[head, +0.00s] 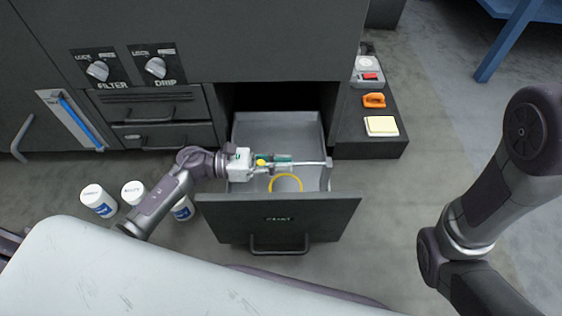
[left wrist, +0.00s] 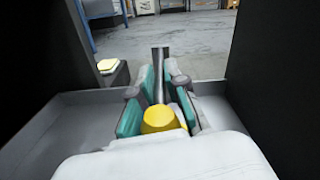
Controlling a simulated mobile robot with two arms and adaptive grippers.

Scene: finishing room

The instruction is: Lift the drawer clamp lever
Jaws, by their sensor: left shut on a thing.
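The drawer (head: 277,219) is pulled open, with a grey tray inside. The clamp lever (head: 310,163) is a thin grey bar running across the open drawer towards its right wall. It has a yellow rounded end. My left gripper (head: 283,161) is over the drawer, its teal pads shut on the lever. In the left wrist view the lever (left wrist: 159,75) stands between the pads of my left gripper (left wrist: 157,95), with the yellow end close to the palm. Part of the lever is hidden by the fingers. My right gripper is out of view.
A yellow ring (head: 285,177) shows in the drawer below the lever. White bottles (head: 98,200) stand on the floor at left. A dark ledge (head: 368,142) at right holds an orange item (head: 374,100) and a pale pad (head: 381,126). The floor at right is mostly clear.

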